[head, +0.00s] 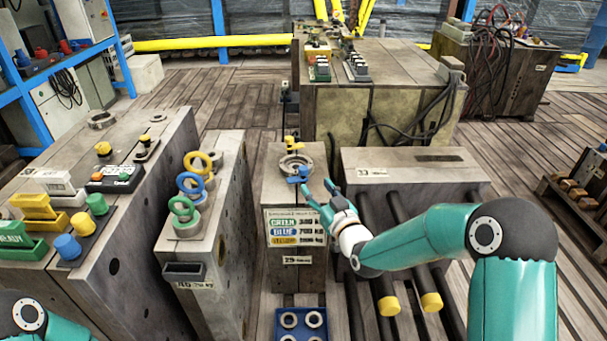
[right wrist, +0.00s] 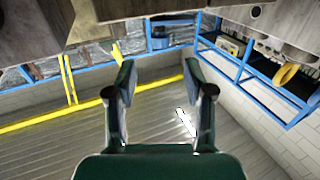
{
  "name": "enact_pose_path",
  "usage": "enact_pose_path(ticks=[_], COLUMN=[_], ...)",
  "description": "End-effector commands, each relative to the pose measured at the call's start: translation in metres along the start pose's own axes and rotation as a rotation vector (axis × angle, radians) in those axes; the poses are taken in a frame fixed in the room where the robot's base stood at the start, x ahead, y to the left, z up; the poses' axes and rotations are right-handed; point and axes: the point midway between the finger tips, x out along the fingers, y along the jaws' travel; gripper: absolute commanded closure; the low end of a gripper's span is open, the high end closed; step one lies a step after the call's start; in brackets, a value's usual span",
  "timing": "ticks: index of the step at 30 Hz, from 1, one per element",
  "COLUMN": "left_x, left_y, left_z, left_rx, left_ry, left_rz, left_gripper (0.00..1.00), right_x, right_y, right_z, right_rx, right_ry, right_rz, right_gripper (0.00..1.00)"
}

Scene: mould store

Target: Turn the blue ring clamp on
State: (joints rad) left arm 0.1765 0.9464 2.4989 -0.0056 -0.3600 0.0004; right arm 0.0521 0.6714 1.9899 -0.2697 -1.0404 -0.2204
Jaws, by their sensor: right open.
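A blue ring (head: 190,183) stands upright on the narrow grey block marked 46, between a yellow ring (head: 197,162) and a green ring (head: 182,208). On the block marked 29, a round metal fitting (head: 296,164) carries a small blue handle (head: 299,175) at its front and a yellow one (head: 291,143) behind. My right gripper (head: 316,187) is open just right of the blue handle; I cannot tell whether they touch. In the right wrist view, the open fingers (right wrist: 158,72) have nothing between them. My left gripper is out of view.
A card (head: 296,227) listing green, blue and yellow weights is on block 29's front. A blue tray (head: 301,323) with metal rings lies below. Block 33 (head: 415,172) is at right, under my forearm. Left, a large block (head: 135,170) bears coloured knobs.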

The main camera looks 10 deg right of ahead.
Motion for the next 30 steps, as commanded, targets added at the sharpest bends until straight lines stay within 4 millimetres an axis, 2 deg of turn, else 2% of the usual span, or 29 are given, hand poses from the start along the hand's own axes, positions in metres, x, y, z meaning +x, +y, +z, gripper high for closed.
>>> enact_pose_path(ticks=[6,12,18,26,30], left_x=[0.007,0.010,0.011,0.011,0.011], left_y=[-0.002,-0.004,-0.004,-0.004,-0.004], left_z=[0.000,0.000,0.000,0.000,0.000], left_rx=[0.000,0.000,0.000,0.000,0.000], left_ry=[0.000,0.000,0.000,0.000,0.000], left_rz=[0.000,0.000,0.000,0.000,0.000], left_gripper=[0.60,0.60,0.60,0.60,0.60], right_x=[0.044,0.070,0.080,0.081,0.081], right_y=[0.000,0.000,0.001,0.001,0.001], right_z=[0.001,0.001,0.001,0.000,0.000], right_rx=[-0.001,0.000,0.001,0.001,0.000], right_ry=[0.002,0.000,0.000,-0.001,-0.001], right_rz=[0.000,0.000,0.001,0.001,0.001], right_gripper=[0.47,0.47,0.47,0.47,0.67])
